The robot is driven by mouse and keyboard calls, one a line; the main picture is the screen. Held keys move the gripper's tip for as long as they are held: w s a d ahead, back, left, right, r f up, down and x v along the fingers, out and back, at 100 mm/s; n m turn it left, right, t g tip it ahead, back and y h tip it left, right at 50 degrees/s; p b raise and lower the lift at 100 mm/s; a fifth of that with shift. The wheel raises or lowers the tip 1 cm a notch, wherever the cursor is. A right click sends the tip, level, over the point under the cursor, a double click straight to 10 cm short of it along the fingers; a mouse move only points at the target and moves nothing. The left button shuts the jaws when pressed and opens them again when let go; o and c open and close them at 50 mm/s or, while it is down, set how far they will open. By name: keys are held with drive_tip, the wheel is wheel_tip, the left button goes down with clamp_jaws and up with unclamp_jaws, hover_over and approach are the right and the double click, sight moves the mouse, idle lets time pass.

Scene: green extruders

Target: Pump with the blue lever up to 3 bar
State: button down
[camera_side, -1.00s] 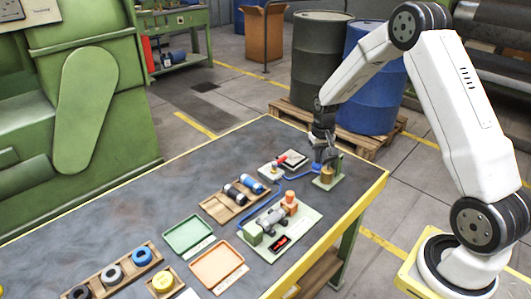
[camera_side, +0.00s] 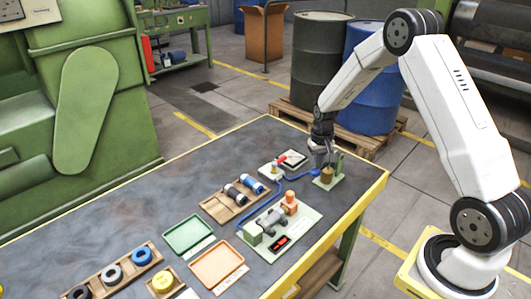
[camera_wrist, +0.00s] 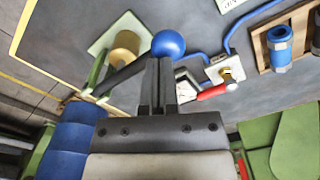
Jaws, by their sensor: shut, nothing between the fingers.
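The pump (camera_side: 327,176) stands on a pale green plate at the far right corner of the table, with a brass cylinder (camera_wrist: 124,45). Its lever is a dark bar (camera_wrist: 122,74) ending in a blue ball (camera_wrist: 168,43), which also shows low beside the pump in the side view (camera_side: 315,172). My gripper (camera_wrist: 158,62) is shut and empty, its fingertips close to the ball and over the bar. I cannot tell whether they touch. In the side view my gripper (camera_side: 319,158) is just above the ball. A gauge (camera_side: 294,159) lies nearby, its reading too small to make out.
A valve with a red handle (camera_wrist: 211,91) sits beside the pump, joined by blue tubing (camera_wrist: 205,55). A wooden rack (camera_side: 232,200) holds blue and dark fittings. A plate with an orange-topped part (camera_side: 289,200) stands nearer the front.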

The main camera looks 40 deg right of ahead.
drive_tip(key=shift+r, duration=2.05)
drive_tip(key=shift+r, duration=2.5)
drive_tip(key=s+a+r+n+t, duration=0.1)
drive_tip(key=s+a+n, duration=0.5)
drive_tip(key=s+a, duration=0.9)
drive_tip(key=a+t, duration=0.1)
drive_tip(key=a, duration=0.2)
drive_tip(key=shift+a+t, duration=0.3)
drive_tip(key=shift+a, duration=0.05)
